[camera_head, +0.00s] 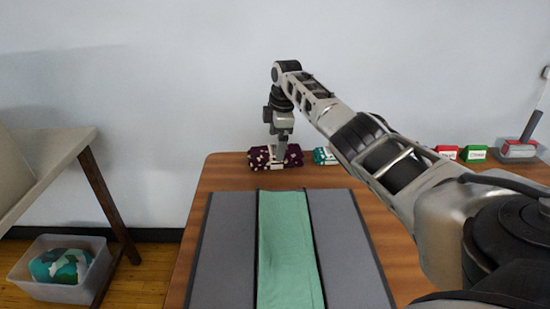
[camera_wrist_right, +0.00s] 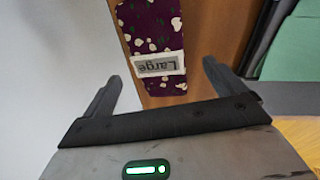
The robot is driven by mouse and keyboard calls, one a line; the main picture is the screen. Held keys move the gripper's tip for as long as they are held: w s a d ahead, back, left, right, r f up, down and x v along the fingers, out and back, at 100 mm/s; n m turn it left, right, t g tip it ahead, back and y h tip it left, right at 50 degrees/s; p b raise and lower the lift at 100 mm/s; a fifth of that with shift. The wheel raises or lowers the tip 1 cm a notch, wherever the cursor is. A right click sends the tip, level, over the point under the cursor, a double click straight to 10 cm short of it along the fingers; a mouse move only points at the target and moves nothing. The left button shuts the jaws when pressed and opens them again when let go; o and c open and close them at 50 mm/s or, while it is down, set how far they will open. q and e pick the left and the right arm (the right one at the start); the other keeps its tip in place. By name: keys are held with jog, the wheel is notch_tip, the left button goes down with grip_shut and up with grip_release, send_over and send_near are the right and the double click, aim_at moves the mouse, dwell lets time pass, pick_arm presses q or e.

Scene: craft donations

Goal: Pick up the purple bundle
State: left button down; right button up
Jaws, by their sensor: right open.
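The purple bundle (camera_head: 262,157) lies on the far edge of the wooden table. It is dark purple with pale spots. In the right wrist view the purple bundle (camera_wrist_right: 150,28) shows a white band with a label reading "Large". My right gripper (camera_head: 277,152) points down at the bundle in the head view and hides part of it. In the right wrist view my right gripper (camera_wrist_right: 165,75) is open, its two fingers apart and the bundle ahead of the gap between them. I cannot tell whether the fingers touch it. My left gripper is not in view.
A teal bundle (camera_head: 322,156) lies close to the right of the purple one. A grey board (camera_head: 230,250) with a green cloth (camera_head: 285,250) covers the middle of the wooden table (camera_head: 215,175). Red (camera_head: 447,152) and green (camera_head: 474,153) boxes stand at right. A clear bin (camera_head: 45,285) is on the floor.

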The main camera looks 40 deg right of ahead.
aim_at(275, 150)
jog(key=f, duration=0.1)
jog(key=f+b, duration=0.1)
jog(key=f, duration=0.1)
jog(key=w+f, duration=0.1)
jog(key=f, duration=0.1)
jog(key=c, duration=1.1)
jog(key=shift+r, duration=0.1)
jog(key=shift+r, duration=0.1)
